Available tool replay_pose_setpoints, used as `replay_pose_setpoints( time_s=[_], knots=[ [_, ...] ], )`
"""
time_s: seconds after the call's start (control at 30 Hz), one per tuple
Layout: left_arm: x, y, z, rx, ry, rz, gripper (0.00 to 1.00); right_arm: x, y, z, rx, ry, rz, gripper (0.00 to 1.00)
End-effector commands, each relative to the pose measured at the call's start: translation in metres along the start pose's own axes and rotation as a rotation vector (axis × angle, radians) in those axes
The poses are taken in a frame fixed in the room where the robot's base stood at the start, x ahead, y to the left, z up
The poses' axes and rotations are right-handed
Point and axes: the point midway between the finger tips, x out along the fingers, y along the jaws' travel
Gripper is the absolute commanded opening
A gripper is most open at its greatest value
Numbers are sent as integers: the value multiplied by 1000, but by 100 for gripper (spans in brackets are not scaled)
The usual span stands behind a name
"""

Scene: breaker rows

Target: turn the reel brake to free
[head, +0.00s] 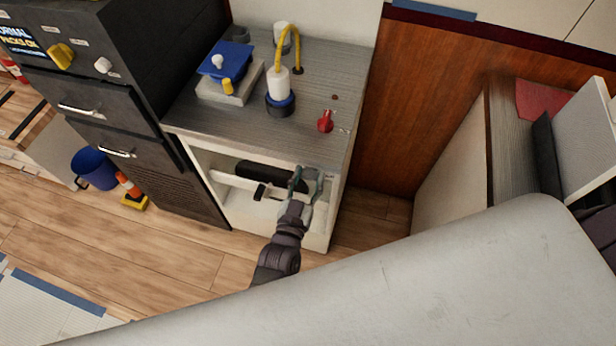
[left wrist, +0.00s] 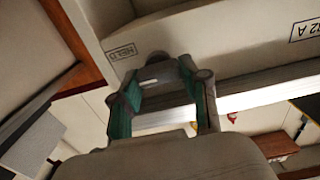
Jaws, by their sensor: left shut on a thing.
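My left gripper (head: 307,179) reaches into the open front of the grey-topped cabinet (head: 207,157), at its right end. In the left wrist view, the gripper (left wrist: 165,78) has its green-lined fingers closed about a grey part, which I take to be the reel brake (left wrist: 160,76). The fingers hide much of this part. A panel with the label HELD (left wrist: 121,50) lies just beyond the fingertips. A black reel or roller (head: 265,175) lies inside the cabinet, left of the gripper. The brake's exact angle cannot be told. My right gripper is not in view.
On the cabinet top are a red knob (head: 325,121), a white bottle-like fitting with a yellow hose (head: 279,84), and a blue-topped box (head: 224,60). A dark drawer unit (head: 110,110) stands left. A blue bucket (head: 93,168) stands on the floor.

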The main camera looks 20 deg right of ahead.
Motion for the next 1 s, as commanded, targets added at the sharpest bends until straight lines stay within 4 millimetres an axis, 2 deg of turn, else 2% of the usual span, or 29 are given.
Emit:
replay_pose_setpoints(
  time_s=[0.37, 1.0],
  knots=[
    [0, 0, 1, -88, 0, 1, 11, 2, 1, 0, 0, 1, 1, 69],
    [0, -2, 2, -651, 0, 1, 11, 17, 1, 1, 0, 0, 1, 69]
  ],
)
